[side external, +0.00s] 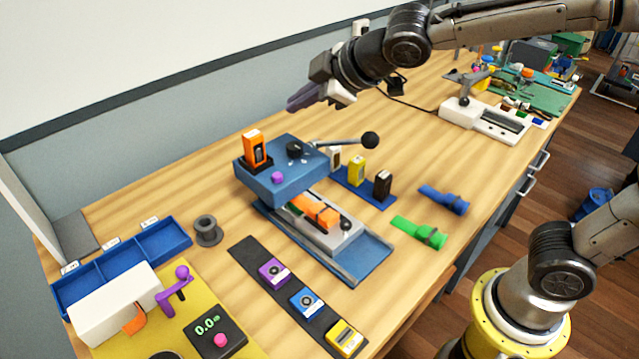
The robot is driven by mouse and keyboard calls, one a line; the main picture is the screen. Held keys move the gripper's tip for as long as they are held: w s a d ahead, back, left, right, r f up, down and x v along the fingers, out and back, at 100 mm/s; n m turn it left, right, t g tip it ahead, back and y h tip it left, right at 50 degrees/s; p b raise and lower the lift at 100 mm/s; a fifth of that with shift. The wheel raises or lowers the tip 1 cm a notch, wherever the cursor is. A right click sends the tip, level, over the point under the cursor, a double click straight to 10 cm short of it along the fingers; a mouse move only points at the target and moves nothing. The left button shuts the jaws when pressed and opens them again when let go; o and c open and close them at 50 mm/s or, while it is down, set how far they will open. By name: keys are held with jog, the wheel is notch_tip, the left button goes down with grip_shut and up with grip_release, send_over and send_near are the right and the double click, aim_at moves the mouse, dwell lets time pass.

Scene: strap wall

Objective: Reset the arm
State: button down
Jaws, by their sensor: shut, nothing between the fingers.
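My gripper (304,101) is shut and empty. It is raised above the wooden table (130,200), over the area behind the blue machine (285,170). Its fingers point left and a little down, and it touches nothing. The blue machine has a lever with a black ball (370,140) reaching to the right and an orange block (257,146) standing on its top. A green and orange strap piece (318,211) lies on the grey bed under its head.
Yellow and dark blocks stand on a blue strip (358,188) right of the machine. Green (418,233) and blue (443,199) rolled straps lie farther right. A dark strip (285,285) with coloured modules, a blue tray (120,263) and a grey spool (207,231) are nearer. A white device (485,118) stands behind right.

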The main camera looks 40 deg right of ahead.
jog(key=s+d+r+m+h, duration=0.25)
jog(key=s+d+m, duration=0.25)
jog(key=s+d, duration=0.65)
jog(key=s+f+m+g, duration=0.2)
jog(key=s+f, duration=0.2)
jog(key=s, duration=0.3)
jog(key=s+f+m+g+y, duration=0.1)
jog(key=s+f+m+g, duration=0.1)
jog(key=s, duration=0.6)
notch_tip(320, 180, down, 2)
jog(key=shift+s+f+m+g, duration=0.15)
jog(key=shift+s+m+g, duration=0.15)
jog(key=shift+m, duration=0.2)
jog(key=c, duration=1.6)
grip_release()
